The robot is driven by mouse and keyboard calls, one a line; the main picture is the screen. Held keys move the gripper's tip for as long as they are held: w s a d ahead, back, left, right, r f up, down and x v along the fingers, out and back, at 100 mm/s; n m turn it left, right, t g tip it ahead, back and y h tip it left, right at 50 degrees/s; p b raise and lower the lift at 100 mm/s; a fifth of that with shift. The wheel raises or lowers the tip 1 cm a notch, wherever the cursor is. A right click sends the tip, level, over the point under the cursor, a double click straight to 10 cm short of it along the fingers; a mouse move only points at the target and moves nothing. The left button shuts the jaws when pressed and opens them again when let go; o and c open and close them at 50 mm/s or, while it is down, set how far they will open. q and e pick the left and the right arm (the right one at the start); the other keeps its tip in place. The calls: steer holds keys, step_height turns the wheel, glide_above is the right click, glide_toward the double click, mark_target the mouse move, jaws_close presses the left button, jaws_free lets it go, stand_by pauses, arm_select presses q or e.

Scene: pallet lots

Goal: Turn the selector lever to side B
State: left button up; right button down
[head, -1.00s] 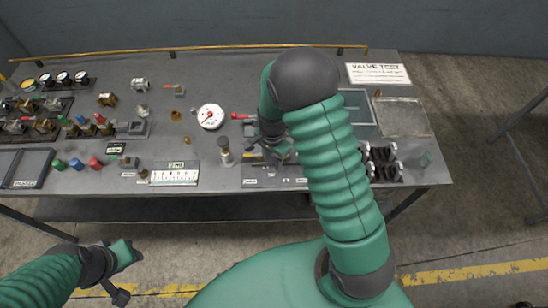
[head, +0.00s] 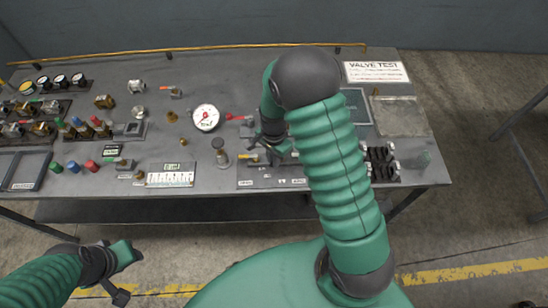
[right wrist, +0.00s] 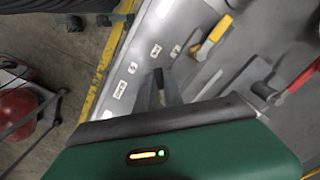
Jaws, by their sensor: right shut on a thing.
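My right gripper (head: 270,154) is low over a grey panel (head: 256,180) with several white labels, near the front of the bench. In the right wrist view its two dark fingers (right wrist: 161,88) are close together at the panel surface, beside the labels. They are shut on what seems to be the selector lever, which is mostly hidden by the fingers. A yellow-handled lever (right wrist: 212,37) stands apart from the fingers on the same panel. My left gripper (head: 119,294) hangs at lower left, away from the bench; its jaw opening is unclear.
A red-handled lever (head: 236,117) and a round white gauge (head: 206,118) stand behind and left of the panel. A grey knob post (head: 220,153) stands just left. Black clamps (head: 381,162) are at right. A valve test sign (head: 376,72) lies at the back.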

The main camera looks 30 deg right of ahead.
steer(key=shift+n, duration=0.3)
steer(key=n, duration=0.1)
steer(key=s+n, duration=0.1)
steer(key=n, duration=0.1)
steer(key=d+n, duration=0.1)
steer(key=n, duration=0.1)
steer(key=shift+s, duration=0.3)
steer(key=shift+s+d+n+p, duration=0.15)
steer(key=shift+d+n+p, duration=0.1)
steer(key=shift+n, duration=0.55)
steer(key=shift+s+d+n+p, duration=0.1)
steer(key=shift+s+d+n, duration=0.1)
steer(key=shift+n, duration=0.6)
steer(key=shift+w+r, duration=0.1)
steer(key=c, duration=1.5)
jaws_free()
steer(key=shift+d, duration=0.1)
steer(key=shift+o, duration=0.2)
step_height(320, 180, up, 16)
steer(key=shift+r+b, duration=0.25)
steer(key=shift+b, duration=0.15)
